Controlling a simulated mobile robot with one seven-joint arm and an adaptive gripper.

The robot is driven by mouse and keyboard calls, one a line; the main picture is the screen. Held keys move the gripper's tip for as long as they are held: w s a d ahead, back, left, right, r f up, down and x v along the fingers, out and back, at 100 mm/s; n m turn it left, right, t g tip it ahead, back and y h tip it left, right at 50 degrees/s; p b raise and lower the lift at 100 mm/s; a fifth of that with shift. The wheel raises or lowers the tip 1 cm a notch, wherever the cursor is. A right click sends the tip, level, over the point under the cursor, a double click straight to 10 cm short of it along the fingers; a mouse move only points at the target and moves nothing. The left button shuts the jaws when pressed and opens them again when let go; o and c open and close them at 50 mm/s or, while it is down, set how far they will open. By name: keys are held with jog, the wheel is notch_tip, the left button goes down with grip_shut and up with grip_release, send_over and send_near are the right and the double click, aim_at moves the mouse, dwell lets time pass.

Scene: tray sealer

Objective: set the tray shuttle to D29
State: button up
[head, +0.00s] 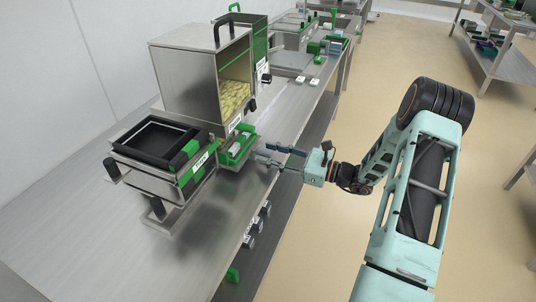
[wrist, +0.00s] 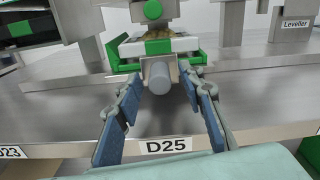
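The tray shuttle (head: 240,152) is a low green-sided carriage below the hopper. In the wrist view the shuttle (wrist: 158,47) has a green front block and a grey round handle (wrist: 161,76) pointing toward me. My gripper (head: 266,153) is open in front of the shuttle. In the wrist view my gripper (wrist: 162,86) has its blue-padded fingers spread on both sides of the handle, with gaps visible. A D25 label (wrist: 168,147) sits on the bench edge straight below the handle. A D23 label (wrist: 10,152) is partly cut off at left. No D29 label is readable.
A steel hopper (head: 190,75) with yellowish contents stands behind the shuttle. A black-framed, green-fronted machine (head: 146,180) stands at left. A Leveller label (wrist: 296,22) shows at right in the wrist view. The bench (head: 197,242) is bare at the front left.

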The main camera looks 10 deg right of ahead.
jog(key=shift+w+a, duration=0.3)
jog(key=shift+a, duration=0.15)
grip_shut()
